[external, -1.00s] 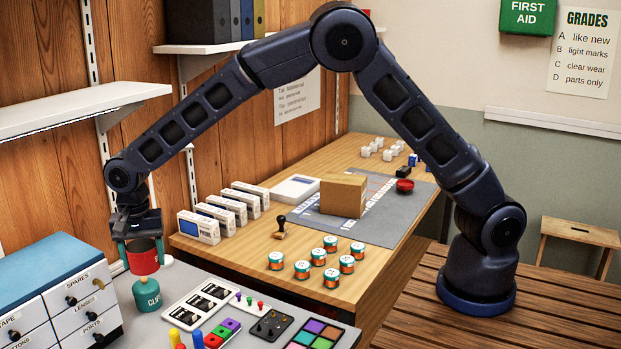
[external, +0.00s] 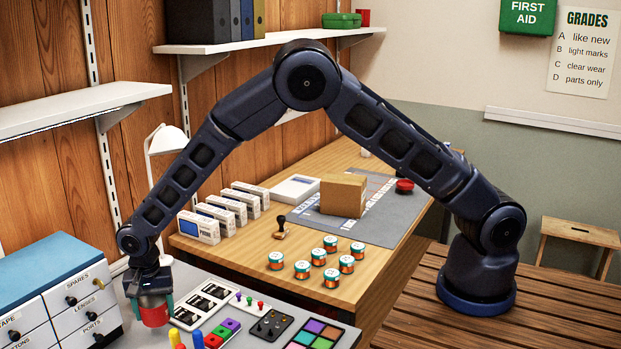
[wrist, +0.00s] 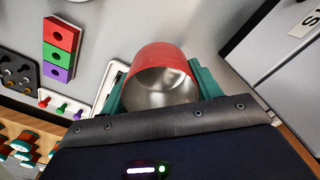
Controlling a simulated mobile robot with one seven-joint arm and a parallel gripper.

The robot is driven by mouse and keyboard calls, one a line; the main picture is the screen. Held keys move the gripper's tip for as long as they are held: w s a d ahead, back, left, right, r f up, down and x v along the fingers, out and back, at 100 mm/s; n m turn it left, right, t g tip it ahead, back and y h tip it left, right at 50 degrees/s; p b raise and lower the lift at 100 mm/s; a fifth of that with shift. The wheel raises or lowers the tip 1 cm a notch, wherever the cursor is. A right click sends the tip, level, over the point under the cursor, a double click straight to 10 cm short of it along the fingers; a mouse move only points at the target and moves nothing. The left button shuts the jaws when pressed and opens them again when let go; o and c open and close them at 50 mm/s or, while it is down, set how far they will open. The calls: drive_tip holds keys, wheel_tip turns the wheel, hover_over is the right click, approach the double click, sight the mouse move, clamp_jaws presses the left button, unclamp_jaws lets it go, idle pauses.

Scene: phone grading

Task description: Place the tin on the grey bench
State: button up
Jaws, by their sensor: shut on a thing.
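The tin (external: 154,316) is red. In the wrist view the tin (wrist: 160,62) shows an open top and a bare silver inside that looks empty. My gripper (external: 153,301) is shut on it, with one teal finger on each side. The tin is low over the grey bench (external: 205,269), at the front left, just right of the drawer cabinet. I cannot tell whether its base touches the bench top. The teal clips jar is not visible now.
The drawer cabinet (external: 75,305) stands close on the left. A white tray of dark parts (external: 205,302) is close on the right, with coloured blocks (external: 222,333) and a colour palette (external: 314,336) beyond.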

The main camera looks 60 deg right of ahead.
sight(157, 338)
drive_tip(key=shift+f, duration=2.4)
drive_tip(key=o, duration=0.7)
drive_tip(key=shift+f, duration=0.15)
drive_tip(key=shift+o, duration=0.2)
wheel_tip(157, 338, up, 11)
drive_tip(key=shift+r, duration=0.7)
